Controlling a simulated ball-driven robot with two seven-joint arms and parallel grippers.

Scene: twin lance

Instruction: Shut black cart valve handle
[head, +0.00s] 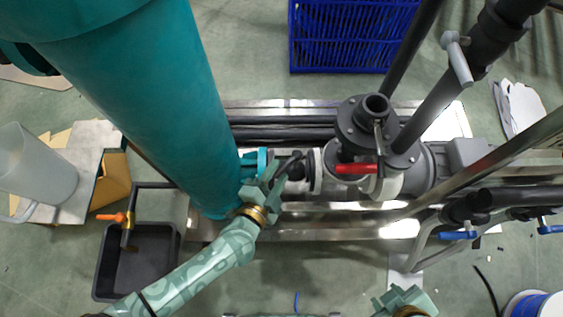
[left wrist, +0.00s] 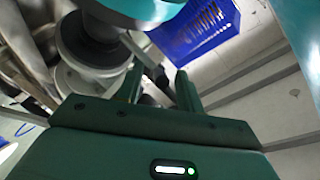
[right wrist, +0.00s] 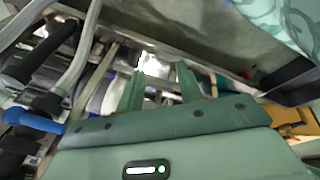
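A black valve handle (head: 291,164) sits on the pipework between the teal column (head: 170,80) and the grey pump (head: 420,170). My left gripper (head: 277,174) is right beside the handle, its fingers pointing at it. In the left wrist view the gripper (left wrist: 158,80) has its fingers apart, with a dark part, likely the handle, between or just beyond them. Contact cannot be told. My right gripper (right wrist: 160,75) is open and appears empty in the right wrist view. In the head view only its arm end shows, at the bottom right.
A red handle (head: 356,168) is on the pump's flange, and blue handles (head: 458,235) are on pipes at the right. A blue crate (head: 345,40) stands at the back. A black tray (head: 135,265) with an orange-handled tap (head: 112,217) is at the left.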

